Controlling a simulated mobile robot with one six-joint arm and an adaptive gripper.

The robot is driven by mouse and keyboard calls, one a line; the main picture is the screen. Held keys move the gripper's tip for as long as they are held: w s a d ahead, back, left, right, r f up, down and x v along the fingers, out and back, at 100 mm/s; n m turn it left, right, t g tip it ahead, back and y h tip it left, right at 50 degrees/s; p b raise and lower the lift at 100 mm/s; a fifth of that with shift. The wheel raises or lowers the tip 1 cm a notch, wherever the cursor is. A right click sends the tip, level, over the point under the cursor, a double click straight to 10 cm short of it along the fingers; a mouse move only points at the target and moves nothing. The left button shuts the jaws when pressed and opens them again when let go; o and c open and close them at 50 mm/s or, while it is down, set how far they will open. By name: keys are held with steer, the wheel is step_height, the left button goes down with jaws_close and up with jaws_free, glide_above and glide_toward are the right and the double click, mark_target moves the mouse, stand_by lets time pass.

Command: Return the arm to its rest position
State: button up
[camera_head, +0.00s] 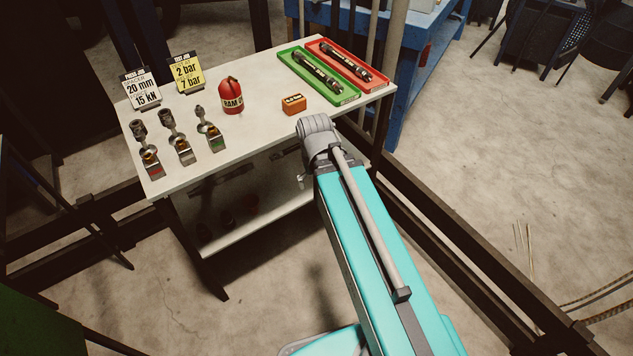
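My teal arm reaches up from the bottom of the head view toward the table's front edge. Its far end is a grey ribbed joint, seen in front of the table (255,145). My gripper cannot be made out; the arm beyond that joint is hidden or out of view. No held object shows.
On the table are a green tray (349,97) and a red tray (379,84), each with a dark hose piece. Dark rails run along the floor at right.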

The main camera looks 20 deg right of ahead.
steer(key=shift+s, duration=0.2)
step_height(320, 180, up, 10)
steer(key=p, duration=1)
stand_by(1.0)
